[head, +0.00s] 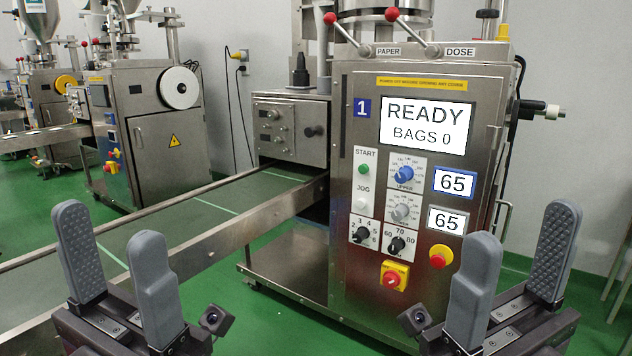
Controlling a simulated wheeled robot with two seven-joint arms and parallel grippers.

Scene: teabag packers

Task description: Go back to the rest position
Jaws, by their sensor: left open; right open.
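My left gripper (117,264) is at the lower left of the head view. Its two grey fingers point up and stand apart, with nothing between them. My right gripper (514,268) is at the lower right, also with its fingers apart and empty. Both grippers appear in front of the teabag machine (432,70) and touch nothing that I can see. The machine's screen (426,124) reads READY and BAGS 0. The two small displays read 65 (455,181) and 65 (446,220).
A green conveyor (225,205) with metal rails runs from the machine toward the lower left, behind my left gripper. The control panel has a green start button (364,169), knobs, a red-yellow switch (394,275) and a red stop button (440,257). More machines (160,130) stand back left.

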